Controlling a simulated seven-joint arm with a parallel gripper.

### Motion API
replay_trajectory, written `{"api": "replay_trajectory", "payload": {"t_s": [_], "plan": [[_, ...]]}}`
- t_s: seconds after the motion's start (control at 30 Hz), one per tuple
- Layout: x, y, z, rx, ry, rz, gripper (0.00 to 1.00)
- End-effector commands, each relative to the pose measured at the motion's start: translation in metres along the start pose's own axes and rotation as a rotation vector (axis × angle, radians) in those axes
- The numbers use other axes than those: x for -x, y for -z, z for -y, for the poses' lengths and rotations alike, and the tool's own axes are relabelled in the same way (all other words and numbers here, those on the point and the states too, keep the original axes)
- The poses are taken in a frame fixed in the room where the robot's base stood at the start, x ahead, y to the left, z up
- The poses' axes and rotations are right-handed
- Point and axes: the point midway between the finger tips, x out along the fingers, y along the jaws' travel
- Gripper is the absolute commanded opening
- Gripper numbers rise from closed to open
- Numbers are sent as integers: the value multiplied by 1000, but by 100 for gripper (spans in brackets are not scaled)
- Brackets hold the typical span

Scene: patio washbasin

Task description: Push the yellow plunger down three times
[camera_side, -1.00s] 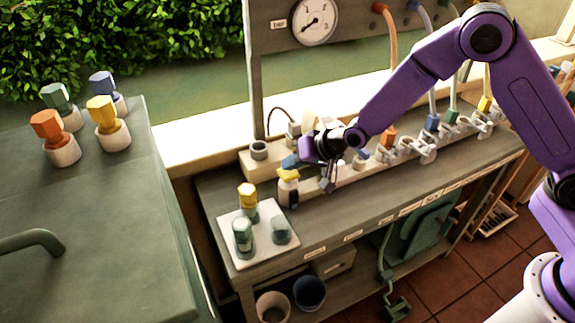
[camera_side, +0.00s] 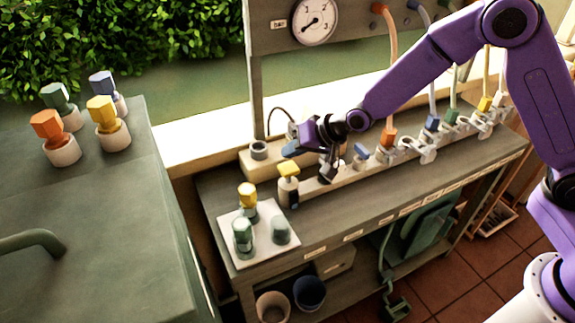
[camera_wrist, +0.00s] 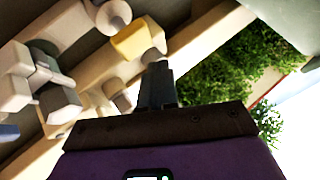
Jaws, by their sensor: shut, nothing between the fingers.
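The yellow plunger (camera_side: 288,169) stands upright on the bench, its yellow head on a pale stem above a dark lower body. In the side view my gripper (camera_side: 327,176) is to the right of it, pointing down, with the fingers together and empty. A gap shows between the fingertips and the yellow head. In the wrist view my gripper's fingers (camera_wrist: 157,82) reach up beside a yellow head (camera_wrist: 137,40); I cannot tell for certain that it is the same plunger. My gripper and wrist hide part of the row of fittings behind.
A white tray (camera_side: 262,254) with yellow- and green-topped pieces lies front left of the plunger. A pale block (camera_side: 259,165) is behind it. Blue (camera_side: 361,151) and orange (camera_side: 389,137) fittings stand right. A green cabinet (camera_side: 90,225) with capped pieces is left.

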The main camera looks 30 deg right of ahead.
Motion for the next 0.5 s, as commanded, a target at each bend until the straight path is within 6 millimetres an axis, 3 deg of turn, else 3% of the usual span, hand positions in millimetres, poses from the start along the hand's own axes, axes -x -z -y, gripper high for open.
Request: {"api": "replay_trajectory", "payload": {"t_s": [0.5], "plan": [[27, 20, 20, -1, 0, 0, 0]]}}
